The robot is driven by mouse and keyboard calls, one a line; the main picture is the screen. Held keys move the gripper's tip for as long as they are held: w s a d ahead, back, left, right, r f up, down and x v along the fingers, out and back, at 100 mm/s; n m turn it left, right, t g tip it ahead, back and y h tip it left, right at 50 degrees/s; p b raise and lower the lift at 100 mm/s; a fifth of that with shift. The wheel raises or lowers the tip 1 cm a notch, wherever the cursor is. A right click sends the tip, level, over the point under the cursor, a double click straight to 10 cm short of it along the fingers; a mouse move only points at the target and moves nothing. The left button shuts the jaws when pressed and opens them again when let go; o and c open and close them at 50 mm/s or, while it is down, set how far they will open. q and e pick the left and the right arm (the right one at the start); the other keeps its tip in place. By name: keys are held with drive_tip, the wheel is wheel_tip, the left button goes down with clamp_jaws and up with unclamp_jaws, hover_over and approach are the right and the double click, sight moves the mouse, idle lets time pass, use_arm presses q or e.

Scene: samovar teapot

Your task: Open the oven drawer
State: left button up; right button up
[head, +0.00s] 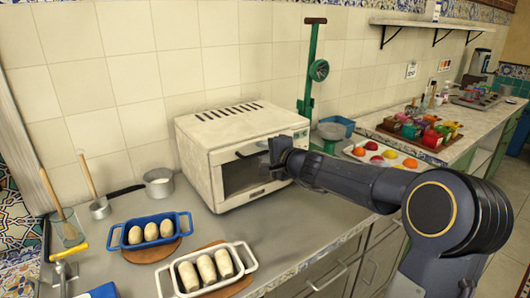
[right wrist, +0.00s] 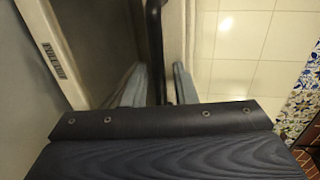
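The oven (head: 225,135) is a cream-white countertop box with a dark glass front, standing against the tiled wall. Its dark bar handle (head: 247,153) runs along the top of the door, which looks shut or nearly so. My right gripper (head: 275,158) is at the right part of the handle and hides it there. In the right wrist view, the handle (right wrist: 154,45) passes between two grey fingers, with visible gaps beside it. The oven's glass (right wrist: 100,45) is left of it.
A blue dish (head: 120,243) and a white dish (head: 166,283) hold pale rolls in front of the oven. A saucepan (head: 160,190) is left of it. A green scale (head: 310,100) and a fruit tray (head: 400,157) are right. Grey counter (head: 300,230) before the oven is clear.

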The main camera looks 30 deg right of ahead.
clamp_jaws()
drive_tip(key=shift+s, duration=0.15)
drive_tip(key=f+b+v, duration=0.1)
drive_tip(key=b+v, duration=0.1)
drive_tip(key=v, duration=0.7)
drive_tip(key=f+b+v, duration=0.2)
drive_tip(key=v, duration=0.6)
drive_tip(key=shift+s+d+f, duration=0.15)
drive_tip(key=shift+s+f, duration=0.15)
drive_tip(key=shift+s, duration=0.45)
